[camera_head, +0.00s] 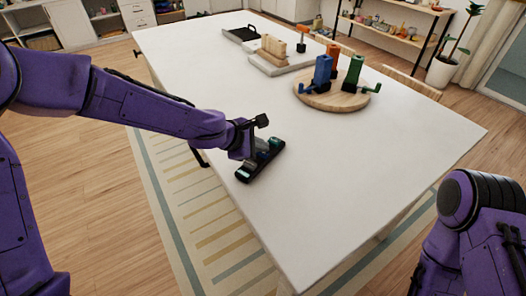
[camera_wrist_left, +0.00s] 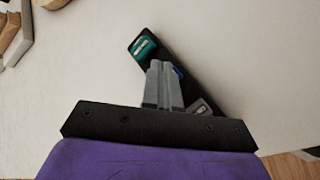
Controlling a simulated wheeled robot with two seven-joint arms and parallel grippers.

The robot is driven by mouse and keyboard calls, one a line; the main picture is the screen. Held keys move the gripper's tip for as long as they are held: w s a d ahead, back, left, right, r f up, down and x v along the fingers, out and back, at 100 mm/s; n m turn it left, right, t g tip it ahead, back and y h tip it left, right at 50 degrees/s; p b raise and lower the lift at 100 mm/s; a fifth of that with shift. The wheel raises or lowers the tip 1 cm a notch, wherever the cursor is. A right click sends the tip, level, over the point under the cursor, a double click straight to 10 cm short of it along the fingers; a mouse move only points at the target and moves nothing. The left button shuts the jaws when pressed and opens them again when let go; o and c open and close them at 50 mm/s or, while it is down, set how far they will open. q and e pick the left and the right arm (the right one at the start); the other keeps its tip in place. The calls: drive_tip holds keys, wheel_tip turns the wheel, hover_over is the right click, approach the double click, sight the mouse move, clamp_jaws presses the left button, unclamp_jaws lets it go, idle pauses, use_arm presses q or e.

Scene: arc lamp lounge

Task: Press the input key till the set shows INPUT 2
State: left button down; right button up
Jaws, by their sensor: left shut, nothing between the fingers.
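A slim black handset (camera_head: 244,174) lies on the white table near its left edge. In the left wrist view the handset (camera_wrist_left: 134,42) runs diagonally, with a teal patch at its far end, a bit of blue beside my fingers and a grey patch at its near end. My left gripper (camera_wrist_left: 160,66) is shut and empty, its fingertips over the handset's middle and hiding part of it. I cannot tell whether they touch it. In the head view the left gripper (camera_head: 259,152) is over the handset. I cannot make out the input key's label, and no set screen shows.
A round wooden board (camera_head: 318,100) holds blue, orange and green items farther back on the white table (camera_head: 350,180). A pale slab (camera_head: 262,66) with wooden pieces and a dark tray (camera_head: 240,34) lie beyond. The table's near right is clear. My right arm is at lower right.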

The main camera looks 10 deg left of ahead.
sight(260, 154)
use_arm(q)
drive_tip(key=shift+f+b, duration=0.3)
drive_tip(key=shift+f, duration=0.15)
drive_tip(key=shift+r, duration=0.1)
idle(0.5)
drive_tip(key=shift+r+p, duration=1.15)
drive_tip(key=shift+p, duration=0.25)
drive_tip(key=shift+r, duration=0.1)
wheel_tip(260, 154, up, 5)
drive_tip(key=p, duration=0.5)
drive_tip(key=shift+p, duration=0.3)
